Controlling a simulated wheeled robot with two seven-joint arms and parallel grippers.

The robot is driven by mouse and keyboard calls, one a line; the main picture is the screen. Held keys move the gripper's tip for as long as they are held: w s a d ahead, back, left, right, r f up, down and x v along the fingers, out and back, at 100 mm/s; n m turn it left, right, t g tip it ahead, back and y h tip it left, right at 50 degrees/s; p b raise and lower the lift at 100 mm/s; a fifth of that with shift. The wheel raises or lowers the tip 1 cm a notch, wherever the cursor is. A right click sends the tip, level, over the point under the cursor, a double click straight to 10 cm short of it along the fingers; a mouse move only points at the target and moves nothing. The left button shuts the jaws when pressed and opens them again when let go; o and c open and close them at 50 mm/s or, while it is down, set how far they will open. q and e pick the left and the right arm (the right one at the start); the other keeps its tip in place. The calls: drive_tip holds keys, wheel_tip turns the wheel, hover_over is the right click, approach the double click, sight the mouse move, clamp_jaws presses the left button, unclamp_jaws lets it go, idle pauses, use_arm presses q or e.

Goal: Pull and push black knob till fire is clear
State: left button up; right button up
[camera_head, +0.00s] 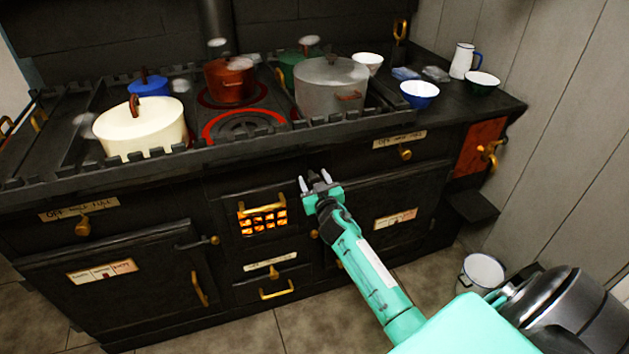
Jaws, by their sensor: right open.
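The black stove (160,208) fills the middle of the view. Orange fire glows behind a small grate (263,220) with brass bars in its front. My right gripper (314,180) is open, its fingertips pointing at the stove front just below the top rail, up and to the right of the grate. Something dark shows between the fingers; I cannot tell whether it is the black knob or part of the gripper. No black knob shows clearly elsewhere. My left gripper is not in view.
Pots stand on the stovetop: a cream pot (138,128), a red pot (230,80) and a grey pot (330,85). Brass knobs (405,153) and handles stick out from the front. A white bucket (481,273) stands on the floor at right.

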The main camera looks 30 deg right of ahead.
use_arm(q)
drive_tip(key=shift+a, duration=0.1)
